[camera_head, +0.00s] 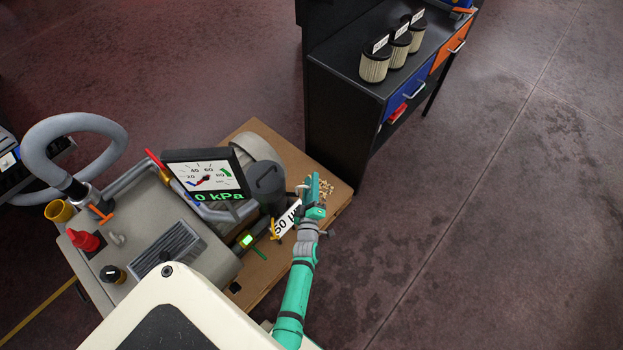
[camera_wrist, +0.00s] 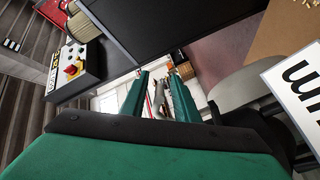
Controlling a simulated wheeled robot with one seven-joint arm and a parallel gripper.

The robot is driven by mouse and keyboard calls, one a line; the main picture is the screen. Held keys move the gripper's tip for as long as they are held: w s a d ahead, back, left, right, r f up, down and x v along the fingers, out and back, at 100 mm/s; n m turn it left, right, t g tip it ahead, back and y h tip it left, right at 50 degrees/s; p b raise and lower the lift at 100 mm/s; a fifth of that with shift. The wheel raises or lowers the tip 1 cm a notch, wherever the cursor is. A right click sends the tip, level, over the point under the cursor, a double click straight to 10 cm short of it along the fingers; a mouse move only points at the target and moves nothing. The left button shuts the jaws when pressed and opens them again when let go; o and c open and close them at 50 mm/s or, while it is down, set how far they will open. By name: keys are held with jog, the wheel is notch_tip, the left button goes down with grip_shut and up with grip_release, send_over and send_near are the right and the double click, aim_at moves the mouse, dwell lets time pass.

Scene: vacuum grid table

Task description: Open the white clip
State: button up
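My gripper (camera_head: 317,188) is at the end of my teal arm, above the right part of the brown table by the dark canister (camera_head: 266,184). In the wrist view, the two green fingers of my gripper (camera_wrist: 160,85) stand apart, with nothing clearly held between them. A grey and red shape shows in the gap, seemingly behind the fingers. A small pale piece (camera_head: 301,187) shows beside my gripper in the head view; I cannot tell if it is the white clip. No white clip can be made out for sure; my gripper and arm hide part of that area.
A white label card (camera_head: 286,219) stands below my gripper. A gauge panel (camera_head: 207,178) reads 0 kPa. Pale crumbs (camera_head: 326,190) lie near the table edge. A black cabinet (camera_head: 335,115) with several canister filters stands behind. Open floor lies to the right.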

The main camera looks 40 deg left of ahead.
jog(key=shift+w+a, duration=0.25)
jog(key=shift+w, duration=0.5)
jog(key=shift+s, duration=0.1)
jog(key=shift+c, duration=0.3)
jog(key=shift+a, duration=0.1)
grip_shut()
